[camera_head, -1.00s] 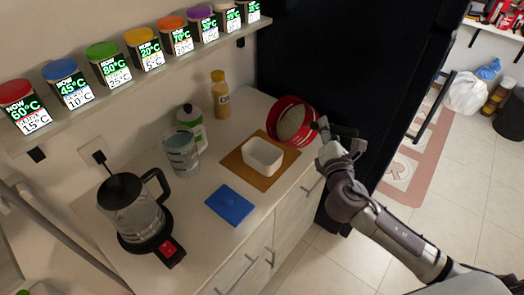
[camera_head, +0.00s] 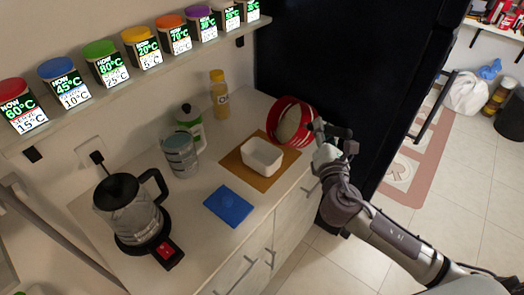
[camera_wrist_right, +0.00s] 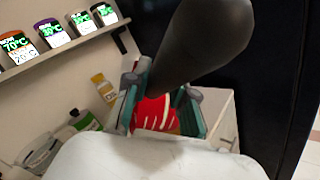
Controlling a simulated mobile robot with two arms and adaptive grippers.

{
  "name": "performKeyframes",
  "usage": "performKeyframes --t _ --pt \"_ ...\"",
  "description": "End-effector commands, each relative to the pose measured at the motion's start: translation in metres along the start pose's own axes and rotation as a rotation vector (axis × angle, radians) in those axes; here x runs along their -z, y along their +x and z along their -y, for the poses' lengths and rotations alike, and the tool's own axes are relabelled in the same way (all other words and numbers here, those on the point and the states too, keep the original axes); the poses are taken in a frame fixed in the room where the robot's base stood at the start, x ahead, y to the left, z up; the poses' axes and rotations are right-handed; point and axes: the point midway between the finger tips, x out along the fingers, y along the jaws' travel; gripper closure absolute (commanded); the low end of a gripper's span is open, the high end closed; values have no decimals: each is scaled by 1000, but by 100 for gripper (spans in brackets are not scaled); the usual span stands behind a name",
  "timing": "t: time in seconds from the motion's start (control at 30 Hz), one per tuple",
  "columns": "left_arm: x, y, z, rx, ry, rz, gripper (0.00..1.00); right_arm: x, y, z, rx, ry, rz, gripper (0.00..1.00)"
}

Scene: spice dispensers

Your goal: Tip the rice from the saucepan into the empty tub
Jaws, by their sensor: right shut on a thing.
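The red saucepan (camera_head: 306,113) is tipped steeply on its side, its opening facing left toward the tub. Pale rice (camera_head: 288,125) shows inside it. The white tub (camera_head: 262,163) stands upright on a brown mat, just left of and below the pan; I see no rice in it. My right gripper (camera_head: 322,131) is shut on the saucepan's handle and holds the pan up at the counter's right end. In the right wrist view the dark handle (camera_wrist_right: 205,40) runs above the fingers and the red pan (camera_wrist_right: 152,112) shows between them. My left gripper is not in view.
A blue lid (camera_head: 228,205) lies in front of the brown mat (camera_head: 268,185). A measuring jug (camera_head: 181,157), a white bottle (camera_head: 192,125), a yellow bottle (camera_head: 219,98) and a kettle (camera_head: 130,208) stand to the left. A black fridge (camera_head: 345,60) stands behind the pan.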

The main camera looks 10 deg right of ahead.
Motion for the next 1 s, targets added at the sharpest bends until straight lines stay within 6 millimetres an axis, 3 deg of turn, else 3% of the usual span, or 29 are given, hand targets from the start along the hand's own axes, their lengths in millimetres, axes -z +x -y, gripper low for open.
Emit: performKeyframes --t 1.0 --pt "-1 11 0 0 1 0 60 10 -6 -13 -41 -128 35 100"
